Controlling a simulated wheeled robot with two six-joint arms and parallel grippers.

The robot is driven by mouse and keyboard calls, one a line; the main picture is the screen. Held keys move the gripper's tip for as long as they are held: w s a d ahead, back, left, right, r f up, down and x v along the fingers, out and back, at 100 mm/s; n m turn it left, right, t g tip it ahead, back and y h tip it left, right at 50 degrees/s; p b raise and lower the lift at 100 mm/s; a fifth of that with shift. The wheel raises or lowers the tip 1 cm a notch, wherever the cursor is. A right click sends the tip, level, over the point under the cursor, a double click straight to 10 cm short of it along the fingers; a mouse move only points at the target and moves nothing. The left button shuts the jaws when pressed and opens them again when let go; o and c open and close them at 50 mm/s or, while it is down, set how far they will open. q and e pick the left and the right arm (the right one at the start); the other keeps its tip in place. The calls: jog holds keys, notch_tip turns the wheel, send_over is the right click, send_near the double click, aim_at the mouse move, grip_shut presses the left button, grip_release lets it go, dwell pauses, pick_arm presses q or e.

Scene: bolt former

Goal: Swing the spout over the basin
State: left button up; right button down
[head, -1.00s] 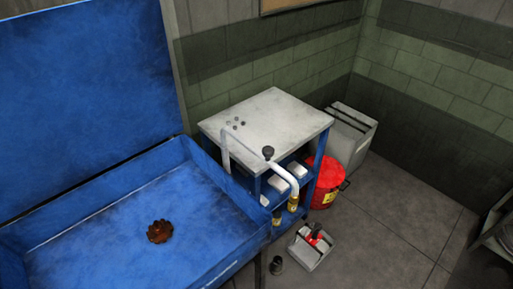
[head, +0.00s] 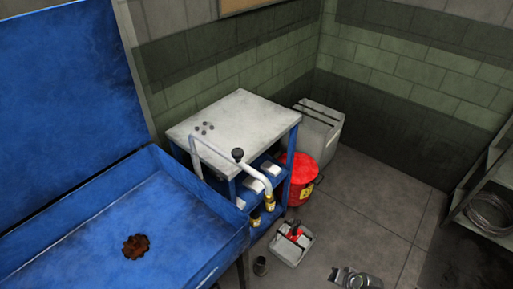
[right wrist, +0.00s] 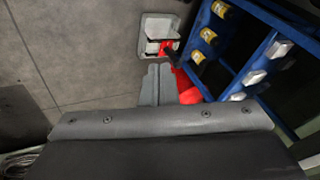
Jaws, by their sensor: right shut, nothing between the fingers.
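The blue basin (head: 60,245) stands at the left of the head view with its lid (head: 65,80) raised. A brown, toothed round part lies on its floor. The spout (head: 213,148) is a pale bent pipe with a black knob and a brass tip. It rises near the basin's right end and reaches right, so its tip hangs outside the basin in front of the blue cart. My right gripper (right wrist: 165,84) is shut and empty, pointing toward the floor caddy in the wrist view. It also appears low in the head view (head: 355,278), apart from the spout. My left gripper is not in view.
The blue cart (head: 238,112) has a pale top and bottles on its shelves. A red can (head: 303,172), a grey bin (head: 318,125), a grey caddy (head: 291,246) and a dark cup (head: 260,266) stand on the floor. A shelf with coiled wire (head: 490,212) is at right.

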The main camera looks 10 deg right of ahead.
jog(key=w+a+r+t+y, duration=0.2)
jog(key=w+a+r+y, duration=0.1)
jog(key=w+r, duration=0.75)
jog(key=w+a+r+t+y, duration=0.2)
jog(key=w+a+r+y, duration=0.2)
jog(key=w+r, duration=0.7)
jog(key=s+a+r+n+g+y, duration=0.1)
jog(key=a+r+y, duration=0.2)
jog(key=r, duration=1)
jog(key=s+a+r+n+g+y, duration=0.1)
jog(key=a+r+y, duration=0.3)
jog(key=r, duration=0.9)
jog(key=shift+s+r+n, duration=0.35)
jog(key=shift+r+n, duration=0.05)
jog(key=shift+n, duration=0.2)
